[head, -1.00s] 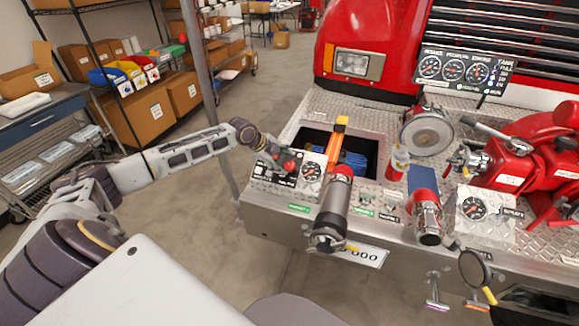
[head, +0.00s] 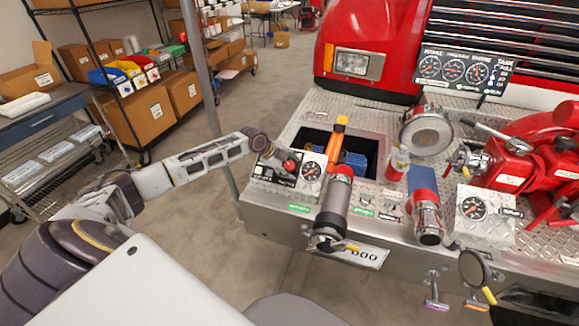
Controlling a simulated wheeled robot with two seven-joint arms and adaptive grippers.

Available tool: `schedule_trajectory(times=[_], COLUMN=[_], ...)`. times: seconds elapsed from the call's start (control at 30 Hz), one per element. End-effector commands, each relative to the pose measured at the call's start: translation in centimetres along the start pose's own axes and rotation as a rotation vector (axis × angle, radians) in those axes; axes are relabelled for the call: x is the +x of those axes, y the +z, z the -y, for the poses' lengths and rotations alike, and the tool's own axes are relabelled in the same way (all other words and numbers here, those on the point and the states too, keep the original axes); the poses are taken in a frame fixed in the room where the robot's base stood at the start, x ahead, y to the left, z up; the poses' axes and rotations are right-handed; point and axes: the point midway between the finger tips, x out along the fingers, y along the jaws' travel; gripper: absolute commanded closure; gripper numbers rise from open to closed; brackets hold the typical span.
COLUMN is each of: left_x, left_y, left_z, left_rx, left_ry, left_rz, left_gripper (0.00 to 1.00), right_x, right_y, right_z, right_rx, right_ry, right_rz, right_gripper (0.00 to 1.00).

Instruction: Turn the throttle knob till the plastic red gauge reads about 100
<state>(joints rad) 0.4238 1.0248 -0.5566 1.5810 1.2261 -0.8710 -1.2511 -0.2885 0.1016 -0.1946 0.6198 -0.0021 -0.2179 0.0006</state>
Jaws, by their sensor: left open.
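The red throttle knob (head: 291,165) sits on a small black and white panel on the left part of the steel bumper. A round gauge (head: 311,172) with a dark face and a reddish needle is just right of the knob; its numbers are too small to read. A second similar gauge (head: 473,208) sits on a plate farther right. My right gripper is not in view.
A metal nozzle (head: 332,212) stands just right of the near gauge. An open recess (head: 310,137) with an orange-handled tool lies behind the panel. A red pump body (head: 515,170) fills the right. A thin grey pole (head: 207,80) rises behind my left arm.

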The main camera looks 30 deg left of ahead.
Motion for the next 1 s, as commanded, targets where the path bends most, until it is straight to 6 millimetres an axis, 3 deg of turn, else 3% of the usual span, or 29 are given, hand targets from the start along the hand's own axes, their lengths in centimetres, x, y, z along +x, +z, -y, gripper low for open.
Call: schedule_trajectory(times=[0.07, 0.43, 1.0], left_x=[-0.01, -0.02, -0.03], left_y=[0.00, 0.00, 0.01], left_z=[0.00, -0.02, 0.07], left_rx=[0.000, 0.000, 0.150], left_ry=[0.000, 0.001, 0.066], left_rz=[0.000, 0.000, 0.001], left_gripper=[0.40, 0.87, 0.87], right_x=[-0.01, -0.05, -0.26], right_y=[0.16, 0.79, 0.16], right_z=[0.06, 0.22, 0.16], right_rx=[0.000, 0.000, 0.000], right_ry=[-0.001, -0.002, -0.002], right_rz=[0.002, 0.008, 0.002], right_gripper=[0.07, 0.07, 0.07])
